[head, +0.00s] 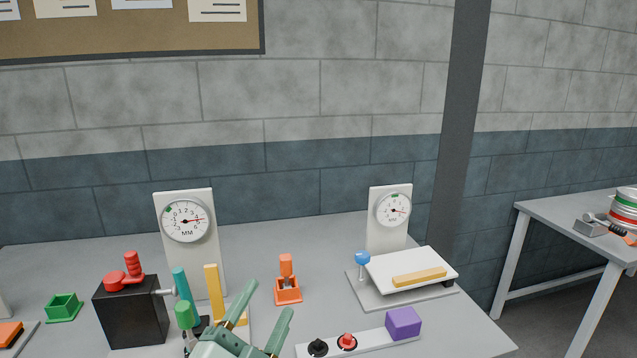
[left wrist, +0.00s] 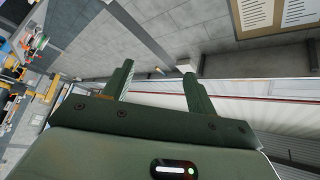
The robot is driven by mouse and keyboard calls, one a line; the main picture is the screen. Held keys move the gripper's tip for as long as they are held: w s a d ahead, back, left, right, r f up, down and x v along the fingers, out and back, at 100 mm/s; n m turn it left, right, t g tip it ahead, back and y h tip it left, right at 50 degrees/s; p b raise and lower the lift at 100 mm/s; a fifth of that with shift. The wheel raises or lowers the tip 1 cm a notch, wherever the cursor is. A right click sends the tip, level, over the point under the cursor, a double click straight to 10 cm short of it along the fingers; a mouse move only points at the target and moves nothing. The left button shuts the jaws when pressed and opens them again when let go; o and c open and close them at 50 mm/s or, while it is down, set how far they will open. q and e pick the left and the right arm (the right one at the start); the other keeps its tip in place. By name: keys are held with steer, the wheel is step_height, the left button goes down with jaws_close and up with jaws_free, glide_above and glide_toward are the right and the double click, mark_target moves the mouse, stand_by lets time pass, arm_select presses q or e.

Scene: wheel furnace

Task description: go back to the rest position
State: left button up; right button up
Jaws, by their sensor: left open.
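My left gripper (head: 262,318) is pale green and comes in at the bottom middle of the head view, in front of the grey workbench. Its two fingers stand apart with nothing between them. In the left wrist view the same gripper (left wrist: 157,82) is open and empty, with floor and wall behind its fingers. My right gripper does not show in either view.
The workbench (head: 300,223) bears two dial gauges (head: 186,221) (head: 394,210), a black box with red handle (head: 131,308), an orange block (head: 288,289), a white plate (head: 411,265), a button strip with purple block (head: 403,323) and a green tray (head: 64,307). Another table (head: 560,214) stands right.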

arm_select(q)
steer(key=s+a+f+n+g+y, duration=0.3)
steer(key=a+f+y, duration=0.2)
steer(key=a+f, duration=0.2)
steer(key=s+a+f+n+g+y, duration=0.3)
steer(key=s+a+f+n+y, duration=0.1)
steer(key=a+f+y, duration=0.3)
steer(key=s+a+f+g, duration=0.4)
steer(key=s+f, duration=0.1)
steer(key=s, duration=0.2)
steer(key=s+a+f+g, duration=0.4)
steer(key=s+f, duration=0.1)
steer(key=s, duration=0.2)
steer(key=s+d+f+g+h, duration=0.1)
steer(key=s+d+f, duration=0.1)
steer(key=f, duration=1)
steer(key=s+d+f+g+h, duration=0.1)
steer(key=s+d+f+g, duration=0.15)
steer(key=f, duration=0.85)
steer(key=s+f+n+g+h, duration=0.2)
steer(key=s+f+n, duration=0.2)
steer(key=s+f, duration=1.3)
steer(key=s, duration=0.4)
steer(key=shift+s+d+f, duration=0.15)
steer(key=shift+f, duration=0.05)
